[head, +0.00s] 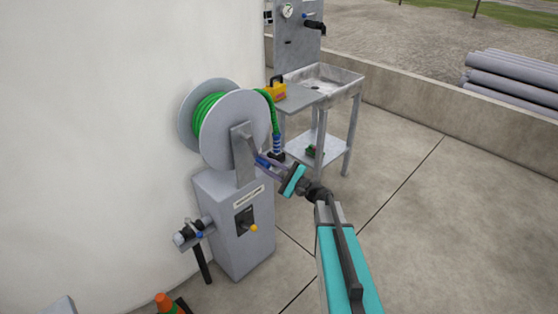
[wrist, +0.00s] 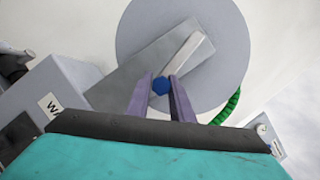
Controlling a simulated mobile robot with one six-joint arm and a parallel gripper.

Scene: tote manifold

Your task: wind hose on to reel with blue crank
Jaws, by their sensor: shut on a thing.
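The hose reel (head: 233,130) is a grey drum with round flanges on a grey pedestal against the white curved wall. Green hose (head: 208,112) is wound on it, and a length hangs off its right side. The reel's flange also fills the upper part of the wrist view (wrist: 225,75). My gripper (head: 261,160) is at the lower right of the reel's face. In the wrist view its two purple fingers are shut on the blue crank handle (wrist: 161,86). A light grey crank arm (wrist: 186,55) runs up and right from the handle.
The pedestal (head: 232,225) carries a yellow-tipped knob and a side pipe fitting (head: 190,232). A metal sink stand (head: 325,85) with a yellow box (head: 276,89) is behind. An orange cone (head: 165,302) is at the lower left. The concrete floor at right is clear.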

